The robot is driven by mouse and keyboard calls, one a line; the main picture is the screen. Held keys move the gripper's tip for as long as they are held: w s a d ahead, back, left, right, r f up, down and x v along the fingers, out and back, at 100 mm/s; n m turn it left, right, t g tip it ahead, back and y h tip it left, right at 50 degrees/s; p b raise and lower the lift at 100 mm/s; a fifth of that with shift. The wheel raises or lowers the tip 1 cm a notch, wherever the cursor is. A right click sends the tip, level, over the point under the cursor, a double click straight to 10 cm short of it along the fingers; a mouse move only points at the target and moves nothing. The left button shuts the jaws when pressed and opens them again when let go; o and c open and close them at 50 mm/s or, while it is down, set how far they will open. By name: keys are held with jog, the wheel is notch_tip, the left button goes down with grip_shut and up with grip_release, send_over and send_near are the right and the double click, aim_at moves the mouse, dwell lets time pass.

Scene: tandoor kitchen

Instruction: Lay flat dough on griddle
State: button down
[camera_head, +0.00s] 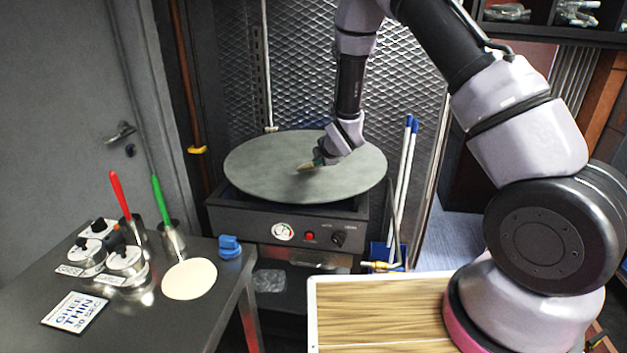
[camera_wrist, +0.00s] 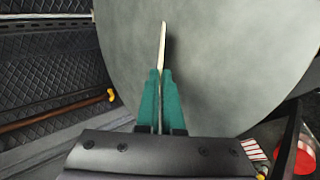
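A pale round flat dough (camera_head: 189,279) lies on the steel counter at the left, near its right edge. The large grey round griddle (camera_head: 260,165) sits on a black heater unit at the back centre; it fills much of the wrist view (camera_wrist: 230,60). My gripper (camera_head: 312,163) is low over the middle of the griddle. In the wrist view its teal fingers (camera_wrist: 161,75) are closed around a thin pale strip (camera_wrist: 162,40) that juts past the fingertips. I cannot tell what the strip is, or whether it touches the griddle. The griddle's visible surface looks bare.
A wood-topped surface (camera_head: 380,310) is in front. Blue-tipped sticks (camera_head: 406,180) stand right of the griddle.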

jog(key=shift+f, duration=0.1)
jog(key=c, duration=1.2)
grip_release()
jog(key=v, duration=0.8)
